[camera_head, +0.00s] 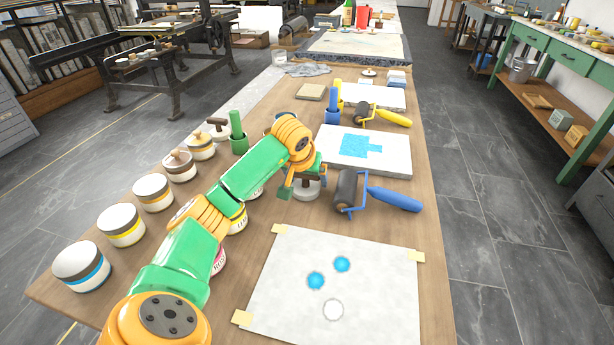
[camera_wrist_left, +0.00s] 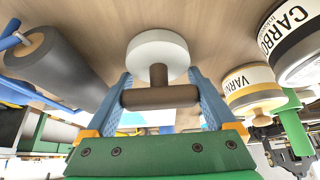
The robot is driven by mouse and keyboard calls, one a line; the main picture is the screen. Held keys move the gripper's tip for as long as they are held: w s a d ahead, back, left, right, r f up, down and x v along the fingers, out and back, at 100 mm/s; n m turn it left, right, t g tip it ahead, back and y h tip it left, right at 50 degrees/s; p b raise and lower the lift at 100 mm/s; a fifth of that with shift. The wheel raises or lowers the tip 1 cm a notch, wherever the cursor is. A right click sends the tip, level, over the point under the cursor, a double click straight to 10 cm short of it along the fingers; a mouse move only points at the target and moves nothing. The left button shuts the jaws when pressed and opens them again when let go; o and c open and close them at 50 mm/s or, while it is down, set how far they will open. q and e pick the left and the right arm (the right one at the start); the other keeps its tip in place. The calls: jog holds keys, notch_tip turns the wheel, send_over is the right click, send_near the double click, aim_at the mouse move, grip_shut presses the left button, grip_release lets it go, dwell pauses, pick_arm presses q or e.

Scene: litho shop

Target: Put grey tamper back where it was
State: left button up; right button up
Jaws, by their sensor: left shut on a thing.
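My left gripper (camera_head: 304,178) is shut on the grey tamper, left of the blue-handled roller. In the left wrist view the gripper (camera_wrist_left: 160,96) has its two blue fingers on either side of the tamper's dark T-shaped handle. The tamper's pale round base (camera_wrist_left: 157,52) points toward the table. In the head view the tamper's base (camera_head: 309,190) shows below the fingers, over or on the wood; I cannot tell whether it touches. My right gripper is not in view.
A blue-handled roller (camera_head: 347,190) lies just right of the tamper. A white slab (camera_head: 395,167) with a blue patch lies behind it. A green holder (camera_head: 238,143) stands behind my arm.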

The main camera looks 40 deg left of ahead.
pick_arm(q)
jog(key=o, duration=1.3)
jog(key=shift+s+r, duration=0.1)
jog(key=shift+r, duration=0.15)
jog(key=p+v, duration=0.1)
jog(key=v, duration=1)
jog(key=shift+s+d+r, duration=0.15)
jog(key=shift+s+r, duration=0.05)
jog(key=shift+r, duration=0.1)
